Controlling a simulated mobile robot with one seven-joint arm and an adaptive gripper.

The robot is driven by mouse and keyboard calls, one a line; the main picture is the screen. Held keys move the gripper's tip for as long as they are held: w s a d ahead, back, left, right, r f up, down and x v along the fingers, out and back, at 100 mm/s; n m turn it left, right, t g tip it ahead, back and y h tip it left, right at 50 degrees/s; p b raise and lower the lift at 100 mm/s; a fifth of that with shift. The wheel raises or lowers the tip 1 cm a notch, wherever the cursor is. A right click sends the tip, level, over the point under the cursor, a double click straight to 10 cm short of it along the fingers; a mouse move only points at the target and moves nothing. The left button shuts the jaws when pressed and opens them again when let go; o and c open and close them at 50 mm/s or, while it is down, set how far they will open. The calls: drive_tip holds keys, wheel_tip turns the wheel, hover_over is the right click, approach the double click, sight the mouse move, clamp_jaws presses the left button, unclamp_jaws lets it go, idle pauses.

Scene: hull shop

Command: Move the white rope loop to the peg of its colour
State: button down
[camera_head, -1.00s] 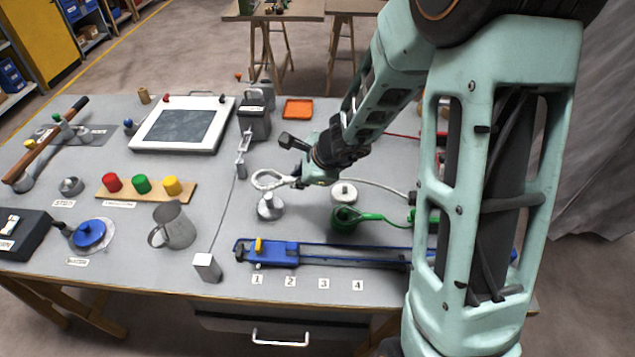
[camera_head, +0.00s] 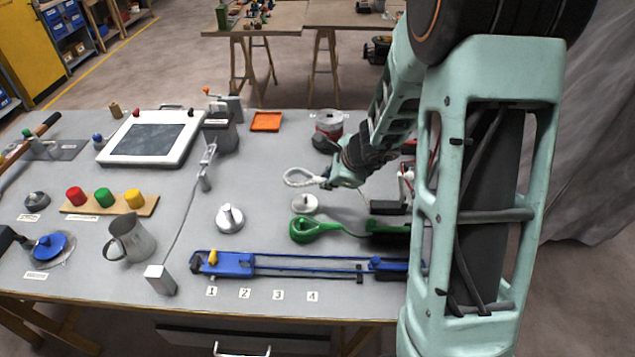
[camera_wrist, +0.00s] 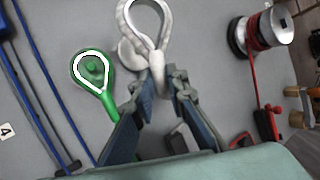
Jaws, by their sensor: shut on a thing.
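My gripper (camera_head: 330,183) is shut on the neck of the white rope loop (camera_head: 291,184) and holds it in the air. In the wrist view the fingers (camera_wrist: 160,88) grip below the loop's white neck (camera_wrist: 157,64), with the open eye pointing away. A white round base with a short peg (camera_head: 304,204) stands on the bench just below and in front of the loop; in the wrist view it (camera_wrist: 128,54) is partly hidden behind the loop. A green loop (camera_head: 306,230) lies around a green peg (camera_wrist: 93,68).
A blue rail fixture (camera_head: 228,263) runs along the front edge. A spool (camera_head: 328,130) with red rope stands behind my gripper. A metal mug (camera_head: 133,240) and a row of coloured buttons (camera_head: 104,198) are at the left. An orange tray (camera_head: 266,121) lies at the back.

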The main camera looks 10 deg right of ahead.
drive_tip(key=shift+d, duration=0.7)
drive_tip(key=shift+d+f, duration=0.2)
drive_tip(key=shift+f+b, duration=2.05)
drive_tip(key=shift+f, duration=0.1)
drive_tip(key=shift+f+b, duration=0.5)
drive_tip(key=shift+b, duration=0.3)
drive_tip(key=shift+f+b, duration=0.35)
drive_tip(key=shift+b, duration=0.05)
drive_tip(key=shift+f+b, duration=1.35)
drive_tip(key=shift+b, duration=0.35)
idle(0.6)
drive_tip(key=c, duration=1.4)
unclamp_jaws()
drive_tip(key=shift+c, duration=0.2)
